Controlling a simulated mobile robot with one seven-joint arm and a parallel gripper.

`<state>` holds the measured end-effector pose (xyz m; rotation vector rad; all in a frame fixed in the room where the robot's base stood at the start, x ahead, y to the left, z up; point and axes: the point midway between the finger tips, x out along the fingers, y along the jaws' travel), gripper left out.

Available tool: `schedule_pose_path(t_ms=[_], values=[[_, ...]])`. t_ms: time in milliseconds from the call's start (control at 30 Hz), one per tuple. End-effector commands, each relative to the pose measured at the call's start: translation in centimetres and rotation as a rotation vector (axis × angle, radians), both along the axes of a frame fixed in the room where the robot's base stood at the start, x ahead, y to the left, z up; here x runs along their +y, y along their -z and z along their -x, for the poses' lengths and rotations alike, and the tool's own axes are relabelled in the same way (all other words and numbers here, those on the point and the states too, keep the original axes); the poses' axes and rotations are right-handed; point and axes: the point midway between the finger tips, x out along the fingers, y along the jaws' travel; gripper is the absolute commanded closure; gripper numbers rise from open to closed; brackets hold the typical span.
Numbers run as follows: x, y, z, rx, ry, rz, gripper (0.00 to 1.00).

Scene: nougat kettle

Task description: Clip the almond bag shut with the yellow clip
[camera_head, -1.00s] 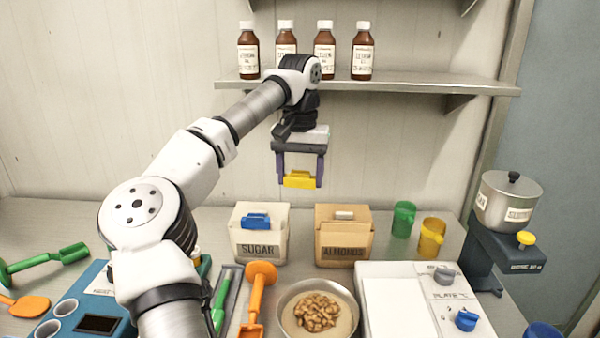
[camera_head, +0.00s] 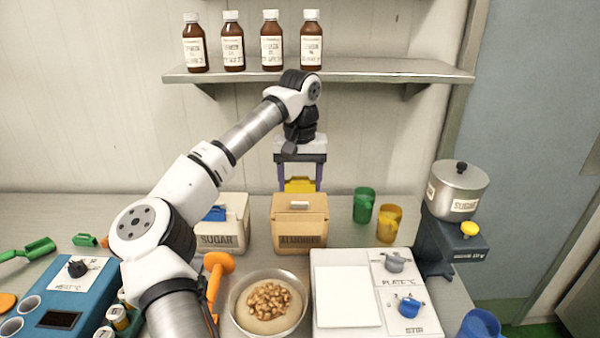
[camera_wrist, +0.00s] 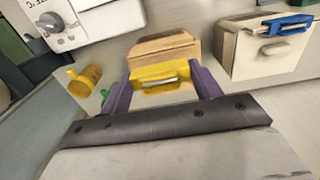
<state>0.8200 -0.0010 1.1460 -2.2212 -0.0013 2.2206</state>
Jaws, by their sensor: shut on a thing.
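The almond bag (camera_head: 299,226) is a tan, box-like bag labelled ALMONDS on the counter, with a small pale tab on its top. It also shows in the wrist view (camera_wrist: 165,46), just beyond my fingertips. My gripper (camera_head: 299,186) points down above and slightly behind the bag's top. It is shut on the yellow clip (camera_wrist: 160,77), which sits between the two purple fingers. In the head view the clip's lower part is hidden behind the bag's top. I cannot tell whether the clip touches the bag.
The sugar bag (camera_head: 221,236) with a blue clip (camera_head: 215,213) stands close left of the almond bag. A green cup (camera_head: 363,205) and a yellow cup (camera_head: 389,223) stand to its right. A bowl of nuts (camera_head: 268,305) and a white plate unit (camera_head: 347,297) are in front. A shelf (camera_head: 400,72) with bottles is above.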

Motion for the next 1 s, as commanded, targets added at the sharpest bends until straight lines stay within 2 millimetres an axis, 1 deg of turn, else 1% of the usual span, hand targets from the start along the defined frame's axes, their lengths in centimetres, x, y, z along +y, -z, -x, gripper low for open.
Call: schedule_pose_path(t_ms=[267,467,500,700,833,1000], values=[[0.0,2.2,0.0,0.002,0.001,0.000,0.58],[0.0,4.2,0.0,0.001,0.001,0.001,0.58],[0.0,4.8,0.0,0.001,0.000,-0.001,0.58],[0.0,6.7,0.0,0.000,0.000,0.000,0.58],[0.1,7.4,0.0,0.001,0.000,0.000,0.58],[0.1,7.7,0.0,0.004,0.000,-0.001,0.58]])
